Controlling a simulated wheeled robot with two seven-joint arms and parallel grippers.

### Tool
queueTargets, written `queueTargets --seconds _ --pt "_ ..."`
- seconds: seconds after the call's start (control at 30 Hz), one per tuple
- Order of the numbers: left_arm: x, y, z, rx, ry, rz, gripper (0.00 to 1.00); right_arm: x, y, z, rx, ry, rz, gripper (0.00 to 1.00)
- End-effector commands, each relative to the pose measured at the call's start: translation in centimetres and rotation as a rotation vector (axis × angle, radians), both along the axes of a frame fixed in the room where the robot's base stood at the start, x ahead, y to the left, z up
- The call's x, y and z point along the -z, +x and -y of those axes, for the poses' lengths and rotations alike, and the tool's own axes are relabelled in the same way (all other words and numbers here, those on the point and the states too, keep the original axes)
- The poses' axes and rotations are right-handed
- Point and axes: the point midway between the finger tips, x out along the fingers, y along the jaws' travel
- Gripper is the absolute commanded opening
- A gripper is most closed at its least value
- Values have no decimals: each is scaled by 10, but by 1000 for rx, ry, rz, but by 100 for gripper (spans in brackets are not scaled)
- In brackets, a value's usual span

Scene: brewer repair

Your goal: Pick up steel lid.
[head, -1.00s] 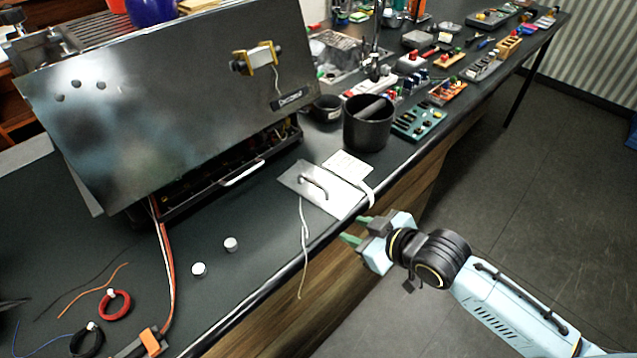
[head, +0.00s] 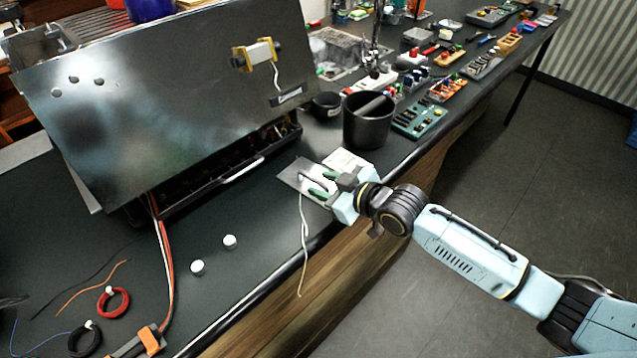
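The steel lid (head: 291,173) is a flat bright plate with a raised bar handle (head: 313,180), lying on the dark bench near its front edge. My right gripper (head: 323,184) is over the lid, its two green-tipped fingers apart on the near side of the handle. The gripper covers the lid's right part, and I cannot tell whether the fingers touch the handle. A white cord (head: 302,240) hangs from the lid area over the bench edge. My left gripper is not in view.
The brewer's open steel panel (head: 170,100) stands behind, with a dark tray (head: 225,175) below it. A black cup (head: 368,122) is behind the lid, next to a white card (head: 345,160). Two white knobs (head: 229,241) and wire coils (head: 113,302) lie at the left.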

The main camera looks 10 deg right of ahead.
Motion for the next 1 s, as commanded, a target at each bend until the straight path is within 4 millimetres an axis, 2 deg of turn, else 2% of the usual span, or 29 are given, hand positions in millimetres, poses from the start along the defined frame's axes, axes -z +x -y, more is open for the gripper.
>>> queueTargets --seconds 0.13,0.3,0.6,0.9,1.0 --pt "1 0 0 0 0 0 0 3 20 -11 0 2 3 36" --pt "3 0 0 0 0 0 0 11 34 -21 2 0 2 36" --pt "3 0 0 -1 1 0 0 12 38 -23 1 -1 1 36" --pt "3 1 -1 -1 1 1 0 12 37 -23 2 0 1 0" --pt "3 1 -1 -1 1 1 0 12 37 -23 2 0 1 0"
